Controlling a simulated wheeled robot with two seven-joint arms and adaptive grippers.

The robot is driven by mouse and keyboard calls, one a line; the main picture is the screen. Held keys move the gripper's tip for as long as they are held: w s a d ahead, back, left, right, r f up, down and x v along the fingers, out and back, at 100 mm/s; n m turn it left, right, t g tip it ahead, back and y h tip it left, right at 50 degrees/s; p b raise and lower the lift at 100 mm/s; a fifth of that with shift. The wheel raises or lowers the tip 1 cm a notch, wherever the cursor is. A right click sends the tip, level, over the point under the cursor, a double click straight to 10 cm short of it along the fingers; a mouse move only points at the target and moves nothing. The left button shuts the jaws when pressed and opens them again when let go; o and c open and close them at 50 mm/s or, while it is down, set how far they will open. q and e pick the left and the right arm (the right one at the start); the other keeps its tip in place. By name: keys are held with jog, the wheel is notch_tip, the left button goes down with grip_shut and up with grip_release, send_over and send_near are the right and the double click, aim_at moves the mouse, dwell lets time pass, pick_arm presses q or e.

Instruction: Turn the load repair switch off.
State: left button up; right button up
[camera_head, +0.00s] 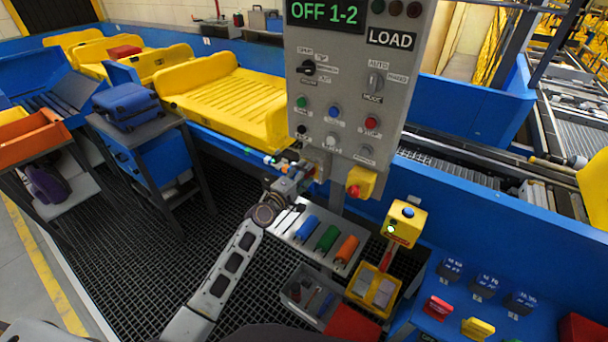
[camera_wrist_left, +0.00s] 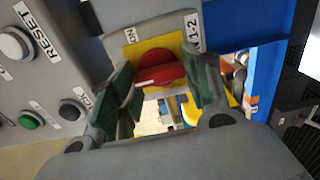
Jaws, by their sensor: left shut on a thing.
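The grey control panel (camera_head: 330,110) carries a LOAD label (camera_head: 391,38) and a display (camera_head: 325,12) reading "OFF 1-2". My left gripper (camera_head: 296,172) reaches the panel's lower left edge and largely hides the switch there. In the left wrist view, a red switch knob (camera_wrist_left: 160,73) sits on a yellow plate (camera_wrist_left: 148,48) between labels "ON" and "1-2". The knob's handle lies nearly crosswise in that view. My right gripper is not in view.
A yellow box with a red knob (camera_head: 360,182) is at the panel's lower right. A white RESET button (camera_wrist_left: 14,44) and other buttons are close to the left gripper. Below are a tool shelf (camera_head: 292,228), a yellow button box (camera_head: 404,222) and a grey bin (camera_head: 300,292).

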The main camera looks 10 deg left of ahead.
pick_arm(q)
jog(key=o, duration=1)
jog(key=shift+a, duration=0.1)
jog(key=shift+s, duration=0.1)
jog(key=shift+v, duration=5.9)
jog(key=shift+f, duration=0.1)
jog(key=shift+m, duration=0.3)
